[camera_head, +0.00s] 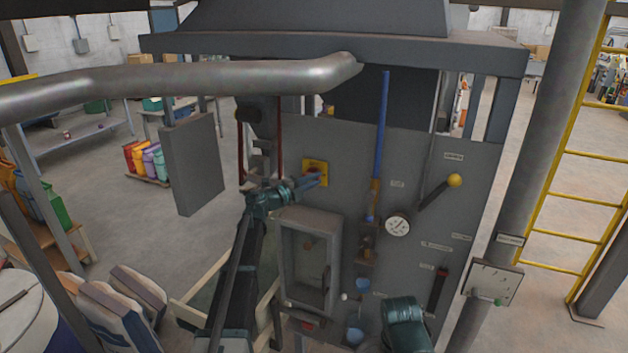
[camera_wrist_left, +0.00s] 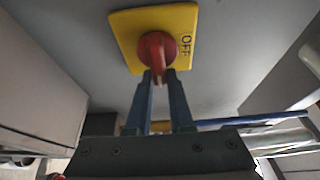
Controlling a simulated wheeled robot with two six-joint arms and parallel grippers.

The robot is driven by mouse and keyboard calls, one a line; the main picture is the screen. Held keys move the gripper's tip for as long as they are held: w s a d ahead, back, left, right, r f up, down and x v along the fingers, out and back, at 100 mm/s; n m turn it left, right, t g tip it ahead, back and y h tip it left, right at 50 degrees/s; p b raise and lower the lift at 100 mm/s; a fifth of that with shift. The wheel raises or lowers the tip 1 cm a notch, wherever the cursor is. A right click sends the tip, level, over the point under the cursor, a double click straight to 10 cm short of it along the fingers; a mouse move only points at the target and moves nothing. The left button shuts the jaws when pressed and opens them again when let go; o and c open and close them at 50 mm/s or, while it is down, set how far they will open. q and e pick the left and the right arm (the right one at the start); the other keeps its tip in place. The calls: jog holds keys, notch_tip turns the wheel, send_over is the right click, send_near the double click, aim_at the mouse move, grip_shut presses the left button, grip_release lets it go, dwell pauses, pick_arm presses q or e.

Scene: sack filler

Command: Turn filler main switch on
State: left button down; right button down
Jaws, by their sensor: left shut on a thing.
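The main switch is a red rotary knob (camera_wrist_left: 157,52) on a square yellow plate (camera_wrist_left: 125,27) fixed to the grey filler panel. In the left wrist view the word OFF is printed on the plate, right of the knob. In the head view the yellow plate (camera_head: 308,164) sits at the panel's upper left, partly covered by my gripper. My left gripper (camera_wrist_left: 160,78) is shut on the knob's grip, one finger on each side; it also shows in the head view (camera_head: 320,181). A part of my right arm shows at the bottom; its gripper is out of view.
Below the switch is a framed window box (camera_head: 309,262). To the right are a round gauge (camera_head: 397,225), a lever with a yellow ball (camera_head: 454,181) and a red-topped handle (camera_head: 439,289). A grey box panel (camera_head: 194,163) stands left of the filler. A thick pipe (camera_head: 200,78) crosses above.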

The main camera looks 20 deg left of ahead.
pick_arm(q)
jog(key=shift+a, duration=0.1)
jog(key=c, duration=0.8)
grip_release()
jog(key=shift+w, duration=0.1)
jog(key=v, duration=1.3)
jog(key=shift+s+a, duration=0.15)
jog(key=shift+s, duration=0.2)
